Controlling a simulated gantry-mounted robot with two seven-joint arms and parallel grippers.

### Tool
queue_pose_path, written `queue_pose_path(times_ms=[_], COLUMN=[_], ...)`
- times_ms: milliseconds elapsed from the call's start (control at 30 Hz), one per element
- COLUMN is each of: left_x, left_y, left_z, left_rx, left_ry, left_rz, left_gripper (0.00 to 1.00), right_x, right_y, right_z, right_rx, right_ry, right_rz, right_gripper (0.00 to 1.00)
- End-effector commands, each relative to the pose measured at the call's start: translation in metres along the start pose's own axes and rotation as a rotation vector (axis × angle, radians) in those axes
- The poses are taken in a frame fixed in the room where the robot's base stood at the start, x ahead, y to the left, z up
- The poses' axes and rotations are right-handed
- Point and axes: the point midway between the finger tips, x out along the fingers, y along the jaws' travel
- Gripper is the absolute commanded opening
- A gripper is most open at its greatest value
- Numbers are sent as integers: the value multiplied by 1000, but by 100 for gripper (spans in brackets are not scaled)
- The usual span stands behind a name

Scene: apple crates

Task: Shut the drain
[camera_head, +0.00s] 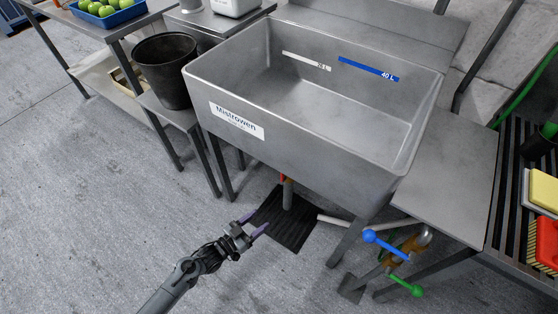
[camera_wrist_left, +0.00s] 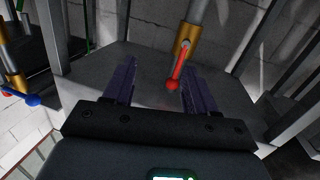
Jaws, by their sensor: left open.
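The drain is a pipe under the steel sink (camera_head: 310,152), with a brass valve (camera_wrist_left: 187,37) and a red lever handle (camera_wrist_left: 177,68) ending in a red ball. In the head view only a bit of the red lever (camera_head: 282,179) shows below the sink's front edge; the rest is hidden. In the left wrist view the lever slants down, its ball between the fingers' lines but beyond them or level with their tips; I cannot tell which. My left gripper (camera_head: 249,226) is open and empty, in front of the sink, low near the floor grate. My right gripper is not in view.
A blue-handled valve (camera_head: 370,237) and a green-handled valve (camera_head: 416,290) sit on pipes right of the drain. A dark floor grate (camera_head: 283,219) lies below the sink. Sink legs stand on both sides. A black bucket (camera_head: 167,72) stands left. Open floor lies in front.

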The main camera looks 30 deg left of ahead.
Motion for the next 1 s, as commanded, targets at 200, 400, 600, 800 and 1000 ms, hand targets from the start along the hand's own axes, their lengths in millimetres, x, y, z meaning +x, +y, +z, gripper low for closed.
queue_pose_path(times_ms=[200, 400, 600, 800, 1000], left_x=[32, 52, 77, 111, 138], left_y=[-46, -53, -54, -55, -55], left_z=[-65, -89, -89, -90, -93], left_rx=[38, 54, 55, 55, 55], left_ry=[32, 65, 69, 68, 67], left_rz=[-28, -28, -28, -28, -28], left_gripper=[56, 56, 56, 56, 56], right_x=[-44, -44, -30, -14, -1], right_y=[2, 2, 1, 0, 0], right_z=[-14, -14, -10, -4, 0], right_rx=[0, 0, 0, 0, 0], right_ry=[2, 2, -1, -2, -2], right_rz=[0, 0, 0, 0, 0], right_gripper=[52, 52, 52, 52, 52])
